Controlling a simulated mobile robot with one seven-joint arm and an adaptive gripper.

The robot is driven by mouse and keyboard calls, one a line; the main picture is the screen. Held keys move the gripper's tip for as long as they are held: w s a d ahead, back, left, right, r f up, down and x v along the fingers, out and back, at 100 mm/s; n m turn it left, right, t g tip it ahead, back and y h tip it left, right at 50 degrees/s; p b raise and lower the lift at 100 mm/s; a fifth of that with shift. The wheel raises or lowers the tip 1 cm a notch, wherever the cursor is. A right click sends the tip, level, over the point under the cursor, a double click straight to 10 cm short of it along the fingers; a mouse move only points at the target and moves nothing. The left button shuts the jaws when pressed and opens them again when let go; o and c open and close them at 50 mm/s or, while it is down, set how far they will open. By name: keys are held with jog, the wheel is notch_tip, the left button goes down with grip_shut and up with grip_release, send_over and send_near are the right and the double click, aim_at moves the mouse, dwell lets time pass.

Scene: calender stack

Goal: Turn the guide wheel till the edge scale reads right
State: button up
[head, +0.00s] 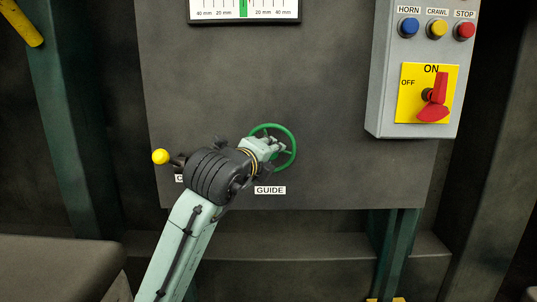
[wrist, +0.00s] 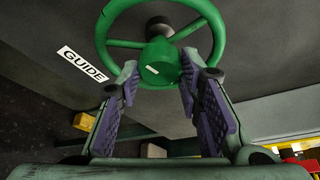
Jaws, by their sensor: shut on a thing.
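The guide wheel (head: 293,147) is a green spoked wheel on the dark panel, above the GUIDE label (head: 270,190). In the wrist view the wheel (wrist: 215,22) fills the top middle, with its hub between my fingers. My gripper (head: 276,146) reaches the wheel from the lower left and covers part of it. In the wrist view my gripper (wrist: 158,82) has its purple-padded fingers on either side of the hub, shut on the wheel. The edge scale (head: 262,9) is at the top, marked 20 and 40 mm each side of a green centre band. Its upper part is cut off, and I cannot make out a pointer.
A yellow-knobbed lever (head: 160,156) sticks out left of my wrist, its label partly hidden. A grey control box (head: 380,100) at the right carries HORN, CRAWL and STOP buttons and a red rotary switch (head: 434,100). The panel between scale and wheel is clear.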

jog(key=o, duration=1.2)
jog(key=shift+c, duration=0.2)
jog(key=v, duration=1.2)
